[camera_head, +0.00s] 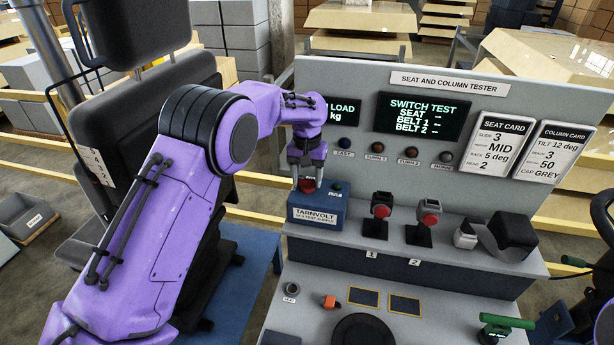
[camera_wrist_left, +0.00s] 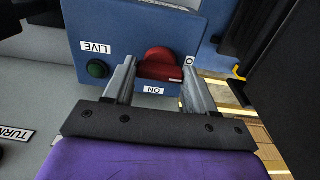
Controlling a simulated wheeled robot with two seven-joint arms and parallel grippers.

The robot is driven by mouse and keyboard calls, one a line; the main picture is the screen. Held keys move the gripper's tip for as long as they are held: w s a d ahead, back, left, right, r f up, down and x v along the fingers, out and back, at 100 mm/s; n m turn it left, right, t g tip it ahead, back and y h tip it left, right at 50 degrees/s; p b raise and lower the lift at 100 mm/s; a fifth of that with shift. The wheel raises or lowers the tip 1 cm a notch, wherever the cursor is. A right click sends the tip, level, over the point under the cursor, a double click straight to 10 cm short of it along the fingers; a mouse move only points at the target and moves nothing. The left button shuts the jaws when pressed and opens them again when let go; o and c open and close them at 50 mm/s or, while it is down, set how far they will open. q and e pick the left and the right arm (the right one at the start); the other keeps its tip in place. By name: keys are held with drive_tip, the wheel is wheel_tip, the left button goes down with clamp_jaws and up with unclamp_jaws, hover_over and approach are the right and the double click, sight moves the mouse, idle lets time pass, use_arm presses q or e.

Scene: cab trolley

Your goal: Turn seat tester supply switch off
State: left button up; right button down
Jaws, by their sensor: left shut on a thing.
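The blue supply box (camera_head: 317,215), labelled TARNVOLT, stands at the left end of the tester's shelf. Its red rotary switch (camera_wrist_left: 160,64) shows between the fingers in the left wrist view, with an ON label (camera_wrist_left: 152,90) on the near side and a partly hidden label starting with O at its right. Which label the knob points to I cannot tell. My left gripper (camera_head: 306,180) reaches down over the box and is shut on the red switch. A dark green lamp (camera_wrist_left: 97,69) sits beside the LIVE label. My right gripper is not in view.
Two red-topped buckle units (camera_head: 380,210) (camera_head: 424,222) stand right of the box. A grey upright panel (camera_head: 350,170) with displays is close behind. A black seat (camera_head: 150,130) stands left. A green-handled tool (camera_head: 505,322) lies front right.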

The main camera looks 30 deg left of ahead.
sight(307, 179)
use_arm(q)
drive_tip(key=shift+s+f, duration=0.1)
drive_tip(key=shift+f, duration=0.15)
drive_tip(key=o, duration=0.8)
drive_tip(key=shift+o, duration=1.2)
drive_tip(key=shift+r, duration=0.15)
drive_tip(key=shift+w+r, duration=0.2)
drive_tip(key=shift+r, duration=0.15)
wheel_tip(307, 179, up, 10)
drive_tip(key=b, duration=0.1)
drive_tip(key=shift+f+b, duration=0.15)
drive_tip(key=shift+b, duration=0.15)
